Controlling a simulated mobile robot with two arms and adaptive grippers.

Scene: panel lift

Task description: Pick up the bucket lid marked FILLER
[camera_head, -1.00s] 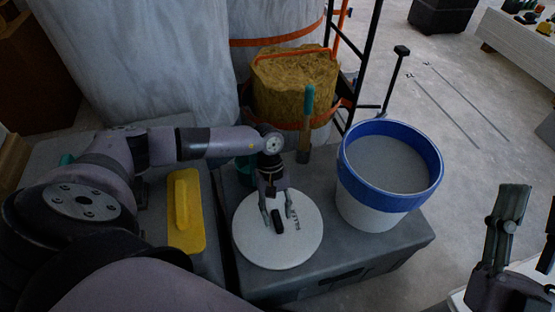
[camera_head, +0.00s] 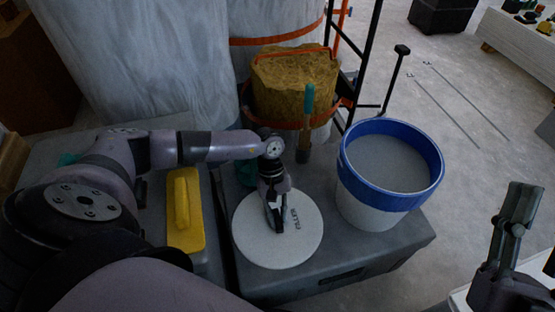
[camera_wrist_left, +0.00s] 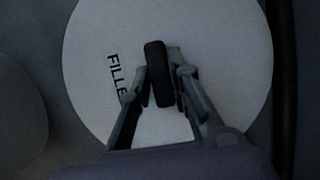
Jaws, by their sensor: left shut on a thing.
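The bucket lid (camera_head: 300,247) is a white disc lying flat on the grey box, with FILLER lettering and a black handle at its middle. My left gripper (camera_head: 276,222) is over the lid and shut on the handle. In the left wrist view the fingers of the left gripper (camera_wrist_left: 160,88) stand on both sides of the black handle (camera_wrist_left: 157,75), and part of the word FILLER shows on the lid (camera_wrist_left: 220,50). My right gripper (camera_head: 522,215) is at the lower right, apart from everything on the box; its finger gap is unclear.
A blue-rimmed white bucket (camera_head: 372,205) with grey contents stands right of the lid. A yellow float (camera_head: 186,212) lies to the left. A brush with a teal handle (camera_head: 307,115) stands behind. A grey box (camera_head: 405,245) bears the lid and bucket.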

